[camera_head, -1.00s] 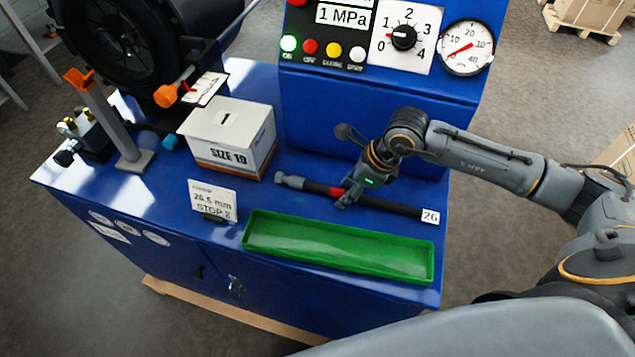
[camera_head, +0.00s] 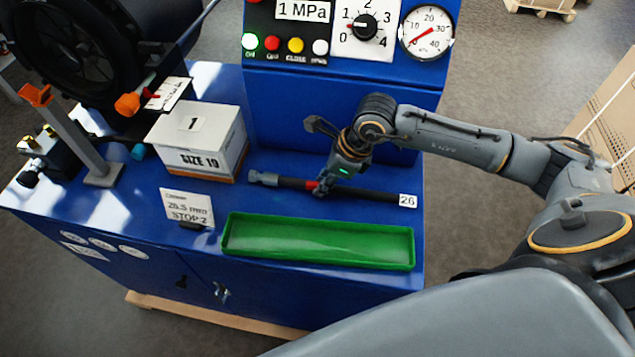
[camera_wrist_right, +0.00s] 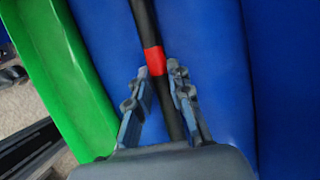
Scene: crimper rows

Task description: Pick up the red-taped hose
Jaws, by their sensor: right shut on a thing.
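The red-taped hose (camera_head: 375,193) is a black hose with a grey fitting at its left end, a red band and a white "26" tag at its right end. It lies along the blue bench top behind the green tray. My right gripper (camera_head: 323,187) is shut on the hose just right of the red band. In the right wrist view the hose (camera_wrist_right: 144,22) runs between the two fingers, with the red tape just beyond the fingertips. I cannot tell whether the hose is clear of the bench. My left gripper is not in view.
The empty green tray (camera_head: 318,258) sits at the bench's front edge. A white "SIZE 19" box (camera_head: 197,137) and a "26.5 mm STOP 2" card (camera_head: 187,208) stand left. The control panel (camera_head: 340,110) rises behind. A black machine (camera_head: 85,50) fills the back left.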

